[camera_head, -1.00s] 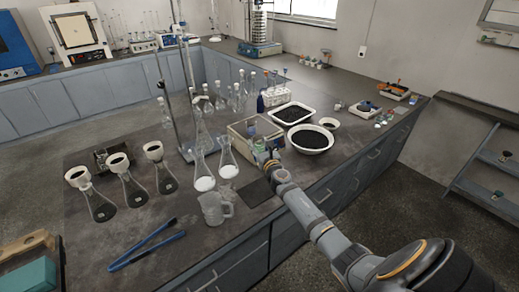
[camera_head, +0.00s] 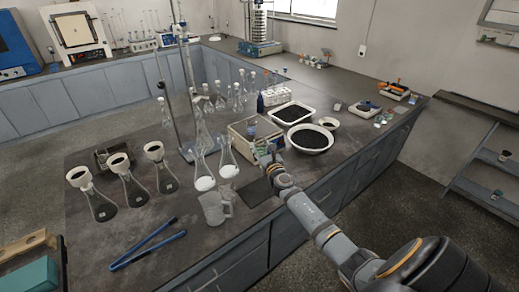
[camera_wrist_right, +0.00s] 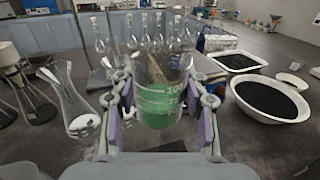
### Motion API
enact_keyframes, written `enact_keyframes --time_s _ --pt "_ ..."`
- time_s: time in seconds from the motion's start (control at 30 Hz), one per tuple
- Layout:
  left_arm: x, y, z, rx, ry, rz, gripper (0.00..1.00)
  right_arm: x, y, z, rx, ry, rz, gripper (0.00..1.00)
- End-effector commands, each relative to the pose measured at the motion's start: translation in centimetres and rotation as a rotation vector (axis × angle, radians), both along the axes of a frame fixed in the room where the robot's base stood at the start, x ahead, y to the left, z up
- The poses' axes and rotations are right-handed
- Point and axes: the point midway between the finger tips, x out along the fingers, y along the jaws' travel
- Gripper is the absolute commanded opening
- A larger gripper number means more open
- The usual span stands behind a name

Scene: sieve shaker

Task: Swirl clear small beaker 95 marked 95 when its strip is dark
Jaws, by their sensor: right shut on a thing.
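My right gripper (camera_head: 270,153) is shut on a small clear glass beaker above the front of the bench. In the right wrist view the beaker (camera_wrist_right: 160,72) stands upright between the two fingers, with white graduations and green liquid in its lower part. I cannot read a 95 on it. In the head view it is small and partly merged with the gripper. I cannot make out a strip that is clearly dark or light. My left gripper is not in view.
A cream box (camera_head: 234,136) stands just behind the gripper. A white bowl (camera_head: 311,149) and a tray (camera_head: 274,115) of black grains lie to the right. Two flasks with white powder (camera_head: 204,183), a clear jug (camera_head: 214,218) and blue tongs (camera_head: 150,249) are to the left.

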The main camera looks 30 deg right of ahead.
Motion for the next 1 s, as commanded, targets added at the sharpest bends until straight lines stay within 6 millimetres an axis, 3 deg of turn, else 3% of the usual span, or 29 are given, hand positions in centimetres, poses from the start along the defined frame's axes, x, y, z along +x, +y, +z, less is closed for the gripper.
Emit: enact_keyframes --time_s 0.2,0.57,1.0 --pt "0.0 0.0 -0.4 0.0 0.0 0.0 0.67 1.3 -0.4 0.0 0.001 0.0 0.0 0.11" --pt "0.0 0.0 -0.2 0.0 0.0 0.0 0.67 1.4 -0.4 0.2 0.0 0.0 0.0 0.11" --pt "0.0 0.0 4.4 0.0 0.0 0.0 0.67 1.4 -0.4 4.7 0.0 0.0 0.0 0.11"
